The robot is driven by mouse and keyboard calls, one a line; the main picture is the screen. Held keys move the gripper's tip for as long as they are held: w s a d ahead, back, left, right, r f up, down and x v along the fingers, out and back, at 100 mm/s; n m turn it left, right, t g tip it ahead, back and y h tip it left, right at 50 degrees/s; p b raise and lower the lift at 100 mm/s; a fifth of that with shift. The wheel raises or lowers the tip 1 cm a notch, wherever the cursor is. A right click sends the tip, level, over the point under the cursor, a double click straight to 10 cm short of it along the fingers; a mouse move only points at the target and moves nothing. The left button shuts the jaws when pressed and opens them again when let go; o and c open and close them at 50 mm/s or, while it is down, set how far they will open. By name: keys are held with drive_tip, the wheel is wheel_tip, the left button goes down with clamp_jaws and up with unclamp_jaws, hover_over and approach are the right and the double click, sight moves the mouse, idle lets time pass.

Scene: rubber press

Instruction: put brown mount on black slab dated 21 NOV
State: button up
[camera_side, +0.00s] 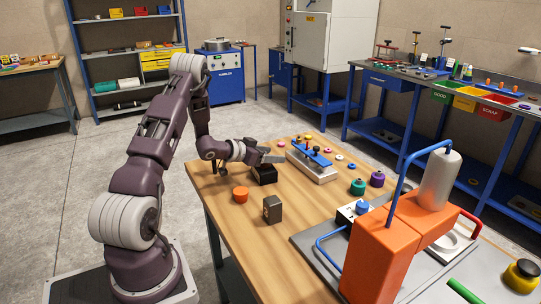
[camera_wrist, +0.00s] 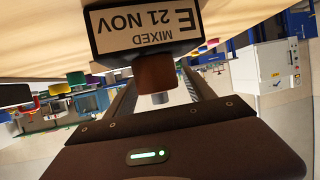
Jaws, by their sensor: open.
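The black slab (camera_side: 264,178) sits near the table's far left edge in the side view. In the wrist view, which is upside down, the black slab (camera_wrist: 104,44) shows its pale label reading "MIXED", "E" and "21 NOV". The brown mount (camera_wrist: 155,72), with a small grey stub, shows between my fingers against the slab's top edge and appears to rest on it. I cannot tell the exact contact. My gripper (camera_side: 272,158) is open just above the slab, and in the wrist view its fingers (camera_wrist: 160,84) lie either side of the mount. The mount is not clear in the side view.
A grey fixture with a blue bar (camera_side: 312,160) stands close right of the slab. An orange cylinder (camera_side: 240,194) and a dark grey block (camera_side: 272,209) stand in front. Green (camera_side: 358,187) and purple (camera_side: 377,179) pieces lie further right. The orange press (camera_side: 378,250) fills the near right.

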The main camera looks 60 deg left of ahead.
drive_tip(key=v, duration=1.2)
drive_tip(key=w+d+r+g+y, duration=0.25)
drive_tip(key=w+r, duration=0.25)
drive_tip(key=r, duration=0.3)
drive_tip(key=s+d+r+g+y, duration=0.1)
drive_tip(key=s+d+r+g, duration=0.15)
drive_tip(key=d+r, duration=0.7)
drive_tip(key=s+d+f+m+g+h, duration=0.1)
drive_tip(key=s+d+h, duration=0.4)
drive_tip(key=s+d, duration=1.5)
drive_tip(key=d+f+g, duration=0.1)
drive_tip(key=d, duration=0.2)
drive_tip(key=shift+s+d+m+g, duration=0.3)
drive_tip(key=shift+s+g, duration=0.05)
drive_tip(key=shift+g, duration=0.05)
